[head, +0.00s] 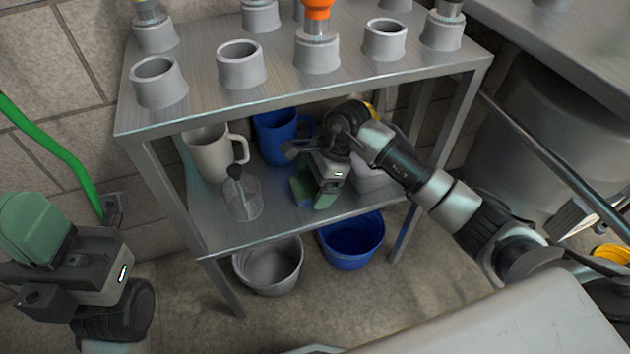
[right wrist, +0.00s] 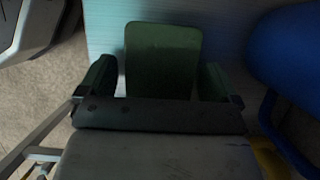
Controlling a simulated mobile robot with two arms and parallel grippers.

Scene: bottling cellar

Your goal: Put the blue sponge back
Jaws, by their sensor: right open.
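My right gripper (head: 313,190) is at the lower shelf (head: 270,215) of the metal rack, with its green fingers open. In the right wrist view, a green rounded block (right wrist: 163,58) sits between the fingers (right wrist: 160,88), with little or no gap at its sides. It may be the sponge's green face; I see no blue on it, and its lower part is hidden behind the gripper. I cannot tell if the fingers touch it. My left gripper (head: 38,228) is at the far left, away from the rack; its opening does not show clearly.
A pale container (head: 370,178) is partly hidden behind my right arm. Grey (head: 268,265) and blue (head: 350,240) buckets stand below.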

